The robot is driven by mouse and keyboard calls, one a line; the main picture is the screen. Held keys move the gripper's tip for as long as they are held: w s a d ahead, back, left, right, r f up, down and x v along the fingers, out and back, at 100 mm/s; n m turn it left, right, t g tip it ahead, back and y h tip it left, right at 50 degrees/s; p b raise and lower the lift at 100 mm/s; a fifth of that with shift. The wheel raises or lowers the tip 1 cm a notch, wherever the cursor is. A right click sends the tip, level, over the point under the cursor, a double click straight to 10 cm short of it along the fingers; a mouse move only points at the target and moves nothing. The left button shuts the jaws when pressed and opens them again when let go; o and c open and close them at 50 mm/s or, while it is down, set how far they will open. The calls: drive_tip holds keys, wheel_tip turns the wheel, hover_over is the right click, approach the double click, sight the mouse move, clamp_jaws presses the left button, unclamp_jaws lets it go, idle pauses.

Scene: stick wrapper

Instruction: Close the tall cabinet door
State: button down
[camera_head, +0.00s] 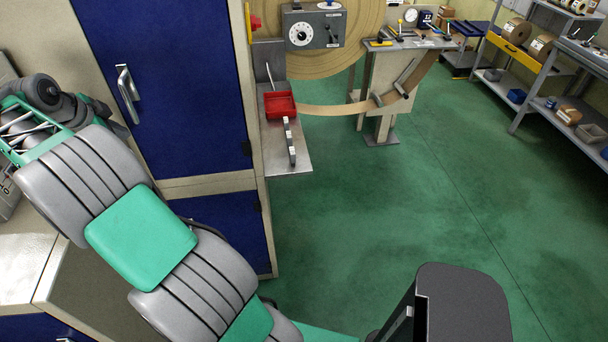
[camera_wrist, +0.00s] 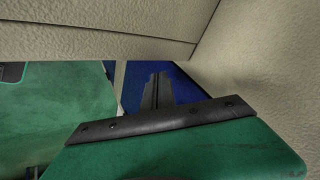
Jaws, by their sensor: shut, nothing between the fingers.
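The tall cabinet's upper blue door (camera_head: 190,80) is at the upper left of the head view. It has a silver handle (camera_head: 128,92) near its left edge and looks flush, or nearly so, with the beige frame. A lower blue door (camera_head: 225,225) is partly hidden by my arm. My arm reaches up to the left, and I cannot make out my fingertips in the head view. In the wrist view my gripper (camera_wrist: 157,82) is shut and empty, its dark fingers in front of a blue surface (camera_wrist: 182,88). I cannot tell whether they touch it.
Beige panels (camera_wrist: 120,35) lie close above and right of the fingers in the wrist view. A beige counter (camera_head: 22,258) stands lower left. The green floor (camera_head: 400,200) is open on the right.

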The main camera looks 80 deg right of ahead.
drive_tip(key=shift+a, duration=0.1)
idle(0.3)
drive_tip(key=v, duration=0.3)
drive_tip(key=a+f+v, duration=0.1)
drive_tip(key=v, duration=0.3)
drive_tip(key=a+v, duration=0.1)
drive_tip(key=v, duration=0.3)
drive_tip(key=shift+w+f+p, duration=0.15)
drive_tip(key=shift+w+p, duration=0.2)
drive_tip(key=shift+a+r, duration=0.25)
drive_tip(key=shift+a, duration=0.15)
